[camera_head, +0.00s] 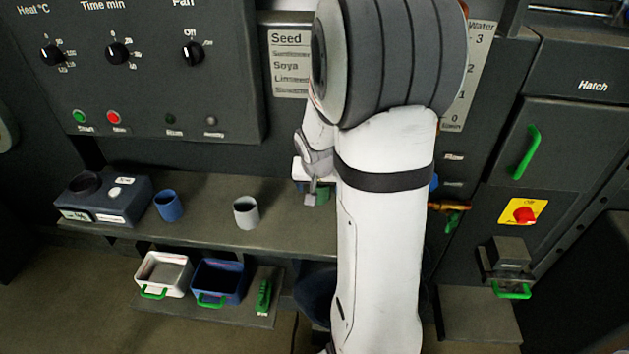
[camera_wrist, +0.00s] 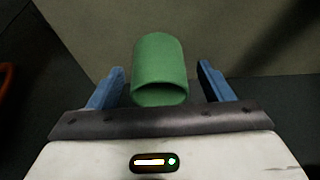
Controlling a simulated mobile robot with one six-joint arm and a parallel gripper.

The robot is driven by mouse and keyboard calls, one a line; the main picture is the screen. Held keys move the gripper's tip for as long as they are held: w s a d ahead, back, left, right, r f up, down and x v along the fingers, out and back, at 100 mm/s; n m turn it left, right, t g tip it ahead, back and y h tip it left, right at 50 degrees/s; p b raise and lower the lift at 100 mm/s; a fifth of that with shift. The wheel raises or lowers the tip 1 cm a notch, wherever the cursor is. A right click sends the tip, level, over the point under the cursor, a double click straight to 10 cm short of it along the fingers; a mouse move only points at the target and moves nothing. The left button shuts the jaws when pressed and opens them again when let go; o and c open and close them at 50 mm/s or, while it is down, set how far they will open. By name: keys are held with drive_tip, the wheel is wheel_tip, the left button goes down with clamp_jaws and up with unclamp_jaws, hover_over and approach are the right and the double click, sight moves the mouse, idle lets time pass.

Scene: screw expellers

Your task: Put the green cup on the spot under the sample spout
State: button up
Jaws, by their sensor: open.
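The green cup (camera_wrist: 160,70) is between my gripper's two blue fingers in the wrist view, its open end facing the palm. A gap shows on each side of it. My gripper (camera_wrist: 161,88) is open around the cup. In the head view the cup (camera_head: 322,196) is mostly hidden behind my gripper (camera_head: 312,190) and arm, near the shelf's right part. A brass pipe (camera_head: 448,207) with a green handle is right of my arm. I cannot tell whether it is the sample spout, and the spot under it is not clearly visible.
A grey cup (camera_head: 246,213), a blue cup (camera_head: 169,206) and a dark device (camera_head: 103,198) stand on the shelf (camera_head: 205,234). Below are a white bin (camera_head: 163,274), a blue bin (camera_head: 219,282) and a green-handled tool (camera_head: 264,296). A platform (camera_head: 478,318) is at lower right.

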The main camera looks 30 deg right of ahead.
drive_tip(key=shift+x, duration=0.9)
drive_tip(key=c, duration=1)
